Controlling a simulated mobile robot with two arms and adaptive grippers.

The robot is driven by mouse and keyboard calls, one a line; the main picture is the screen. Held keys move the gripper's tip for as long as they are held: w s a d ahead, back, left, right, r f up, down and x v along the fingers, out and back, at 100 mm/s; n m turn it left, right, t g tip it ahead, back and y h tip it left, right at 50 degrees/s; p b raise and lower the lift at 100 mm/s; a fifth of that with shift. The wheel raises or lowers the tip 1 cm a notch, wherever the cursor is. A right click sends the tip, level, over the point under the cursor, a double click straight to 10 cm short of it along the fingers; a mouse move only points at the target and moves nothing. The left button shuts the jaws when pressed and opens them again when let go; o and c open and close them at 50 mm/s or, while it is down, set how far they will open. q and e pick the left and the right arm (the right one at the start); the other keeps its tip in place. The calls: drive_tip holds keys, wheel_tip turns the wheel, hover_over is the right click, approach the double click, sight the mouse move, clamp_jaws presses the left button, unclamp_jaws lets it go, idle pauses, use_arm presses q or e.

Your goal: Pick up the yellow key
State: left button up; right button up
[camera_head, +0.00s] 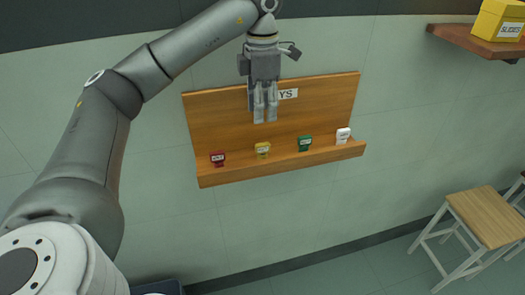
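The yellow key (262,150) stands on the ledge of a wooden key rack (225,115) on the wall, second from the left. My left gripper (265,117) points down in front of the rack's back panel, above the yellow key in the picture and apart from it. Its two fingers look close together with nothing visible between them; from this angle I cannot tell whether they are open or shut. The gripper partly hides the rack's label, of which "YS" shows. My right gripper is not in view.
A red key (217,158) stands left of the yellow one; a green key (304,143) and a white key (343,135) stand to its right. A wooden stool (488,217) is at lower right. A yellow box (499,20) sits on a wall shelf (470,40) at upper right.

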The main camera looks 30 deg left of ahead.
use_arm(q)
hover_over(262, 144)
wheel_tip(262, 144, down, 5)
wheel_tip(262, 144, down, 4)
drive_tip(key=p, duration=0.3)
drive_tip(key=shift+f, duration=0.5)
clamp_jaws()
